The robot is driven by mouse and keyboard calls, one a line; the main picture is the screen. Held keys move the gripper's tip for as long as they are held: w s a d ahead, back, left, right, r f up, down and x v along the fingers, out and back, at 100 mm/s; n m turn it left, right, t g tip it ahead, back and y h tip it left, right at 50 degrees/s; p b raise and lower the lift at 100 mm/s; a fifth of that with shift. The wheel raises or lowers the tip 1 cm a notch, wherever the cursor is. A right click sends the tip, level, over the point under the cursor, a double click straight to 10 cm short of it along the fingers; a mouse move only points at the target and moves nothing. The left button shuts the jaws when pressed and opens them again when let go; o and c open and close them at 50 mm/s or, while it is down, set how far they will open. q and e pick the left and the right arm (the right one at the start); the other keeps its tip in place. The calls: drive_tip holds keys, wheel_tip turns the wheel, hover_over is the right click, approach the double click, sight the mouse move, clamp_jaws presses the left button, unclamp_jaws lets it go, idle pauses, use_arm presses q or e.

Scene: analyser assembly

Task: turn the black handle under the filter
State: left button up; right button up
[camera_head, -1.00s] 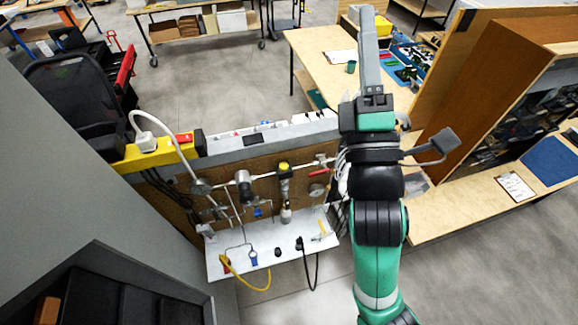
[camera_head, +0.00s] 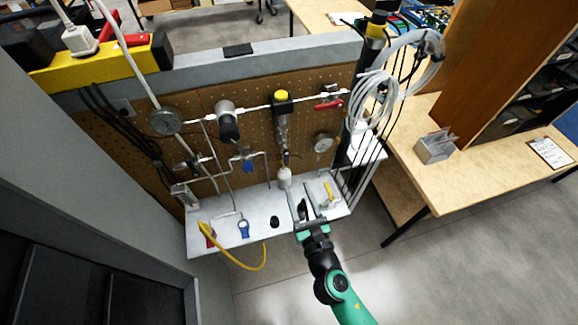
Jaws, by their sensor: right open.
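The panel carries a yellow-topped cylinder unit (camera_head: 282,118) and a dark-and-silver cylinder (camera_head: 228,122); I cannot tell for certain which is the filter. A black handle (camera_head: 303,208) stands on the white shelf below the yellow-topped unit. My right gripper (camera_head: 302,197) reaches in from below, open, with its fingers on either side of the black handle or just above it; contact is not clear. My gripper partly hides the handle's base. My left gripper is not in view.
The white shelf (camera_head: 262,208) also holds a black knob (camera_head: 275,221), a blue handle (camera_head: 244,229), a yellow handle (camera_head: 328,190) and a yellow hose (camera_head: 240,263). A coiled clear hose (camera_head: 372,100) hangs at the panel's right end. Floor is free at the lower right.

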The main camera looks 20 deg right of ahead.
sight(287, 159)
drive_tip(key=w, duration=0.3)
drive_tip(key=w+b, duration=0.1)
drive_tip(key=w, duration=0.1)
drive_tip(key=w+d+b, duration=0.1)
drive_tip(key=w, duration=0.2)
drive_tip(key=shift+w, duration=0.7)
clamp_jaws()
